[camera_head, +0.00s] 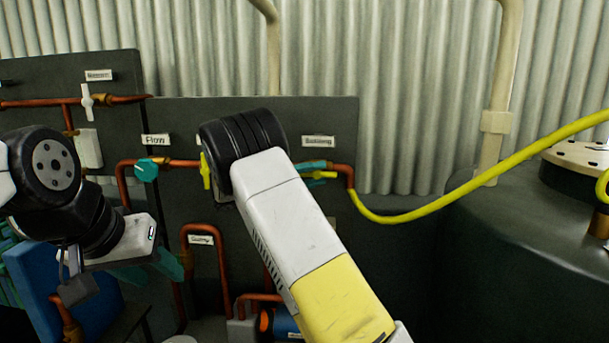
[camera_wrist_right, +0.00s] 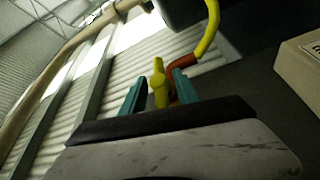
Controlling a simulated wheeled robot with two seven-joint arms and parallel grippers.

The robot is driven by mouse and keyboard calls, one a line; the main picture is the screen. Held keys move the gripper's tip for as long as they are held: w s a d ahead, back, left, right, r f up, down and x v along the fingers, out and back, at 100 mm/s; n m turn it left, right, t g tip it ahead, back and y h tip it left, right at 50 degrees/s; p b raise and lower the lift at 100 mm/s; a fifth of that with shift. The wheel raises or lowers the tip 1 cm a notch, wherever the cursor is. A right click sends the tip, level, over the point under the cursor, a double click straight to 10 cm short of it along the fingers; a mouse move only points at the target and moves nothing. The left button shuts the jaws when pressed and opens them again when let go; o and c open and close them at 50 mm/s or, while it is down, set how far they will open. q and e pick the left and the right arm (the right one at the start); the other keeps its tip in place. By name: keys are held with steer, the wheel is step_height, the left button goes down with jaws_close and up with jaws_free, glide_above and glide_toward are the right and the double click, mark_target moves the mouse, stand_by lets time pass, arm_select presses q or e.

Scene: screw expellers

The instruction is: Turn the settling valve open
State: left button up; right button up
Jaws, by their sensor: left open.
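The settling valve has a yellow handle (camera_head: 322,174) under a label (camera_head: 318,141) that seems to read "Settling", on the dark panel. My right gripper (camera_head: 314,167) is at this valve, mostly hidden by its own arm. In the right wrist view the yellow handle (camera_wrist_right: 158,84) stands between the two teal fingers of my right gripper (camera_wrist_right: 159,90). The fingers are apart, with small gaps beside the handle. My left gripper (camera_head: 168,262) is open and empty, low at the left, away from the valve.
A teal valve (camera_head: 146,170) under the "Flow" label and another yellow valve handle (camera_head: 205,171) are to the left. A yellow hose (camera_head: 440,208) runs right to a dark tank (camera_head: 520,250). Copper pipes (camera_head: 222,262) run below.

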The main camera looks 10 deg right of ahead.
mark_target(309, 175)
steer(key=a, duration=0.7)
steer(key=shift+s+a+f, duration=0.25)
steer(key=shift+s+f, duration=0.15)
steer(key=s+d+f+n+g+y, duration=0.2)
steer(key=s+d+f+g+y, duration=0.15)
steer(key=s+d+y, duration=0.95)
steer(key=s+a+t+y, duration=0.4)
steer(key=s+a, duration=0.1)
steer(key=s, duration=0.4)
steer(key=s+a+r+t+y, duration=0.1)
steer(key=s+a+t+y, duration=0.2)
steer(key=s, duration=0.7)
steer(key=shift+a+r+t+y, duration=0.35)
steer(key=shift+a+y, duration=0.35)
steer(key=shift+a, duration=0.35)
steer(key=shift+c, duration=0.3)
